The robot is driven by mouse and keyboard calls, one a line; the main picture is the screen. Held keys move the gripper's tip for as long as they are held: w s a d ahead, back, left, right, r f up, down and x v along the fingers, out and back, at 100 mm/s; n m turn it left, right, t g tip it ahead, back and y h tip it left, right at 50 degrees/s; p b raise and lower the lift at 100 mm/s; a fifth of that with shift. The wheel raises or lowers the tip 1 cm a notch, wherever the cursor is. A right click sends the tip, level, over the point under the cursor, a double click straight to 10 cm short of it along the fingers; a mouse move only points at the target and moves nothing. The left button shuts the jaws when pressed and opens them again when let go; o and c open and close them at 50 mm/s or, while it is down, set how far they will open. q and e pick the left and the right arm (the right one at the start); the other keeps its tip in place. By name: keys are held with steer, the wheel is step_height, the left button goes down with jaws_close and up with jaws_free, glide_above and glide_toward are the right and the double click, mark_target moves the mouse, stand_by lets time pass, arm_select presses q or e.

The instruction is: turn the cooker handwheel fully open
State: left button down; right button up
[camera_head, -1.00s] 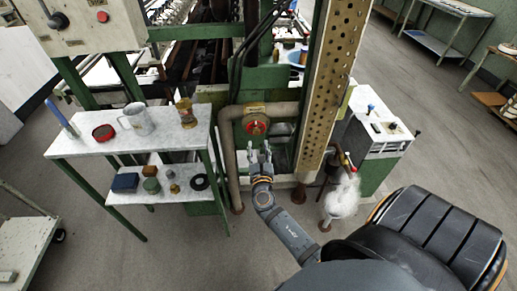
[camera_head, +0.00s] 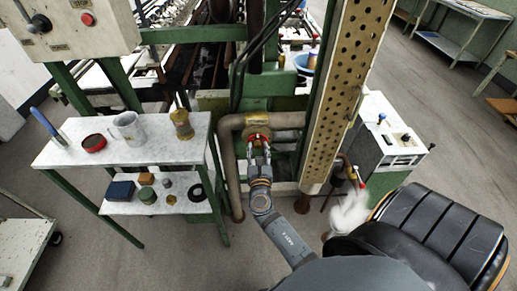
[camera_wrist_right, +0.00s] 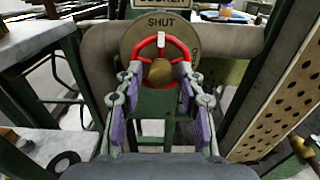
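The red cooker handwheel (camera_wrist_right: 185,50) has a brass hub and a white mark at its top, in front of a round plate reading SHUT (camera_wrist_right: 160,22). In the head view the handwheel (camera_head: 258,132) sits on the pipework behind my right gripper, partly hidden by it. My right gripper (camera_head: 259,150) is open, with its fingers pointing at the wheel. In the right wrist view the open fingers (camera_wrist_right: 158,75) stand on either side of the lower wheel and hub. I cannot tell whether they touch the rim. My left gripper is not in view.
A thick brown pipe (camera_head: 228,165) bends around the wheel's left side. A perforated beige column (camera_head: 345,85) rises close on the right. A white cabinet (camera_head: 395,145) stands right.

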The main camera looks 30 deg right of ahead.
steer(key=shift+c, duration=1.2)
steer(key=shift+d+f, duration=0.1)
jaws_close()
steer(key=n+p, duration=0.2)
steer(key=n, duration=0.1)
steer(key=n+p, duration=0.3)
steer(key=r+n+p, duration=0.1)
steer(key=n+p, duration=0.1)
steer(key=shift+n, duration=0.4)
steer(key=n+p, duration=0.7)
steer(key=n, duration=0.4)
steer(key=shift+w+f+n, duration=0.1)
steer(key=shift+f+n, duration=0.05)
steer(key=shift+n, duration=0.15)
steer(key=n+p, duration=0.2)
steer(key=n, duration=0.3)
steer(key=shift+n+p, duration=1.5)
steer(key=shift+p, duration=0.3)
steer(key=shift+f, duration=0.25)
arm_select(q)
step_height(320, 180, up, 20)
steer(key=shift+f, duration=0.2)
arm_select(e)
steer(key=shift+o, duration=2.3)
jaws_free()
steer(key=shift+f, duration=0.1)
